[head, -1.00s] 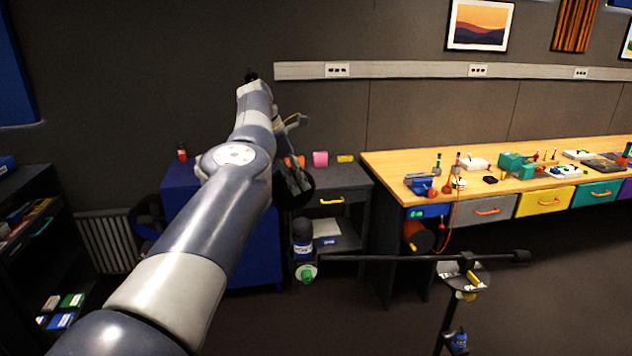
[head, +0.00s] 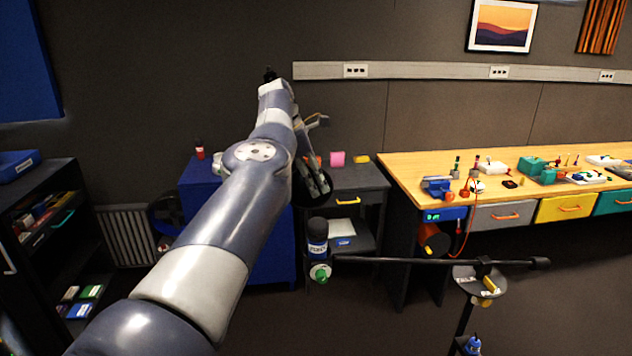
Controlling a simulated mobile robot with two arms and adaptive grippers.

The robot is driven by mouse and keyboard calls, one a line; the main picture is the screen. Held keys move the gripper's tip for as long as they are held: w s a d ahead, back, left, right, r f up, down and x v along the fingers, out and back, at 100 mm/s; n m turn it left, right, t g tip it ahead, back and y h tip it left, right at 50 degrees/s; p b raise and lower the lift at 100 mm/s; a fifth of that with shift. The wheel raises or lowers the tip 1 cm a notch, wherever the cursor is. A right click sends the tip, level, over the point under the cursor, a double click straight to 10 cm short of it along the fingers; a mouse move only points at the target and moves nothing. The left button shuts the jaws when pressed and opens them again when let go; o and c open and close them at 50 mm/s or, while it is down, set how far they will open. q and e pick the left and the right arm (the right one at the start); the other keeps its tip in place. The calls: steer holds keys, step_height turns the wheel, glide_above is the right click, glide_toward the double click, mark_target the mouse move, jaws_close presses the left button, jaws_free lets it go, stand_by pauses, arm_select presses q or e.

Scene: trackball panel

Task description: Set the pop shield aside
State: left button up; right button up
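My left arm reaches in from the lower left to the middle of the head view. Its gripper (head: 313,180) points down and away, above the microphone and in front of the dark side cabinet. A dark round disc, which looks like the pop shield (head: 312,197), is at its fingertips; the gripper seems shut on it, though the fingers partly cover the contact. The microphone (head: 317,236), dark with a blue label, is at the left end of a black boom arm (head: 430,260), below the gripper and apart from the disc. My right gripper is out of view.
A wooden workbench (head: 420,172) with tools stands right. The dark side cabinet (head: 372,178) has small pink and yellow items on top. A blue cabinet (head: 265,262) is behind my arm. A dark shelf unit (head: 45,180) stands left. The microphone stand holds a small round tray (head: 465,280).

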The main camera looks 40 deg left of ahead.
arm_select(q)
steer(key=shift+s+a+r, duration=0.1)
steer(key=shift+a+r, duration=0.05)
steer(key=shift+r, duration=0.2)
steer(key=v, duration=0.2)
steer(key=shift+r, duration=0.3)
steer(key=s+a, duration=0.7)
steer(key=s, duration=0.2)
steer(key=shift+a+f, duration=0.2)
steer(key=shift+a, duration=0.1)
steer(key=shift+s, duration=0.1)
